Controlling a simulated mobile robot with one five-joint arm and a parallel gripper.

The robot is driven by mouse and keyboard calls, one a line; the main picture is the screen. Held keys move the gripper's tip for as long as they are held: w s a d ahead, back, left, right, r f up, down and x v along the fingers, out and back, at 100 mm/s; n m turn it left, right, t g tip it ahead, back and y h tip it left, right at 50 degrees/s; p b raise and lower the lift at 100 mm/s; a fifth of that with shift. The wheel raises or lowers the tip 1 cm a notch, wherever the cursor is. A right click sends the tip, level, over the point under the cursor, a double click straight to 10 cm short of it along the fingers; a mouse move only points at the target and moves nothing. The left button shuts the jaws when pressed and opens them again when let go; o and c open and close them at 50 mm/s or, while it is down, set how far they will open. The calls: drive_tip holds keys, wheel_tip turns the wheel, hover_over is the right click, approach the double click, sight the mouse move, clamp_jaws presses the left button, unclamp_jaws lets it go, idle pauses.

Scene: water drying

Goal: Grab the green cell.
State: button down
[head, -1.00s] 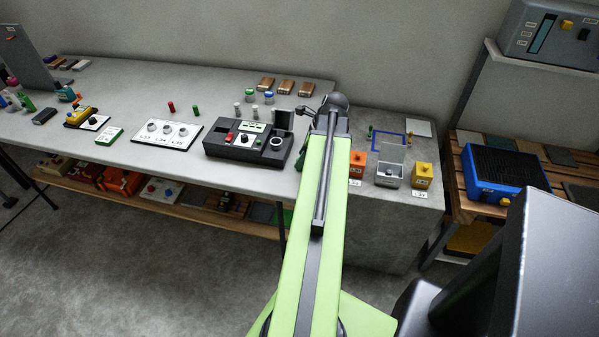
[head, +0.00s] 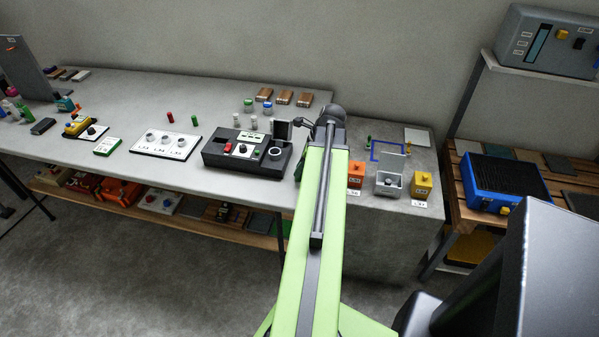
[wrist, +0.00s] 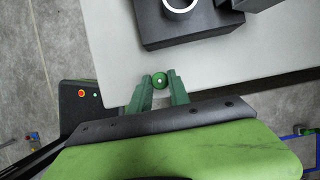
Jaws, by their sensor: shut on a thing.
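A green cell (wrist: 160,80), round from above with a pale dot at its centre, sits between the two green fingertips of my gripper (wrist: 160,86) in the wrist view. My gripper is shut on it. They are near the front edge of the grey table (wrist: 115,50), below the black device in that picture. In the head view my own arm hides most of the gripper and the held cell. Another small green cylinder (head: 194,120) stands on the table beside a red one (head: 170,117).
The black device (head: 247,150) has a round socket and a raised lid. A white panel (head: 166,141) with several round holders lies left of it. Orange (head: 356,175), grey (head: 389,184) and yellow (head: 422,186) boxes stand on the concrete block at right.

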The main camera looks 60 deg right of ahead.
drive_tip(key=r+p, duration=0.5)
drive_tip(key=shift+s+r, duration=0.15)
drive_tip(key=shift+s, duration=0.1)
drive_tip(key=s+d+r+p, duration=0.2)
drive_tip(key=s+r+p, duration=0.3)
drive_tip(key=s, duration=0.6)
drive_tip(key=shift+d+r+p, duration=0.25)
drive_tip(key=shift+r+p, duration=0.1)
drive_tip(key=shift+p, duration=0.1)
